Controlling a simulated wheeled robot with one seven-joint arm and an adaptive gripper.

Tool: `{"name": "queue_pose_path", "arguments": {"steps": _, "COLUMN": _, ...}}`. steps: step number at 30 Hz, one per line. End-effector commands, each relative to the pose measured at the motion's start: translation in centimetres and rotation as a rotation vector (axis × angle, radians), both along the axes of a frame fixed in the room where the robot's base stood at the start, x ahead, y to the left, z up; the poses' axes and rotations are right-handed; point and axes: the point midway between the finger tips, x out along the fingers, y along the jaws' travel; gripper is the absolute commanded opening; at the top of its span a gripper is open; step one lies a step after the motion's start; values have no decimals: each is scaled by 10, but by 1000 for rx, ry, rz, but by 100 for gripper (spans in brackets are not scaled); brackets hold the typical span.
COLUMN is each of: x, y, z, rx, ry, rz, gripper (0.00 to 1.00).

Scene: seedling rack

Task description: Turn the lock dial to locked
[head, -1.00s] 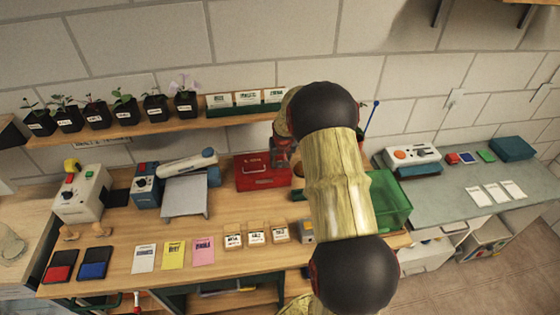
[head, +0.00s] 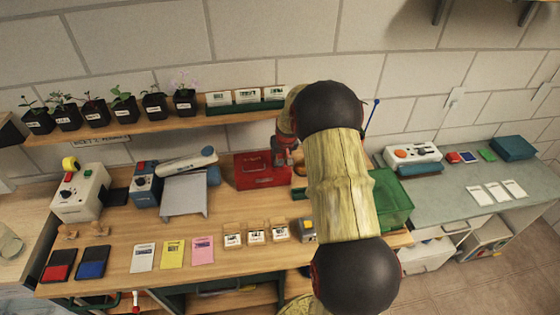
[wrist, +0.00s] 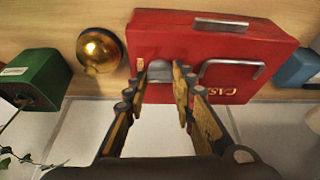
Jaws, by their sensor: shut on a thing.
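A red cash box (head: 262,172) stands at the back of the wooden bench in the head view. It fills the top of the wrist view as a red box (wrist: 215,45) with upside-down lettering, a bar handle and a silver strip. A grey lock dial (wrist: 160,71) is on its face. My gripper (wrist: 163,82) has one finger on each side of the dial and is shut on it. In the head view my gripper (head: 283,152) is at the box's right end. The dial's marks and its setting cannot be read.
A shelf (head: 130,128) with potted seedlings runs above the bench. A green bin (head: 390,200) stands right of my arm.

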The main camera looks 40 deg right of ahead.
Motion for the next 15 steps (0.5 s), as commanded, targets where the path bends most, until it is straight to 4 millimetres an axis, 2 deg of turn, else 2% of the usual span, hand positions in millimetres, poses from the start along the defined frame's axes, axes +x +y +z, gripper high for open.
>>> {"name": "queue_pose_path", "arguments": {"steps": 15, "x": -1, "y": -6, "z": -6, "rx": -1, "ry": -4, "rz": 420, "gripper": 0}}
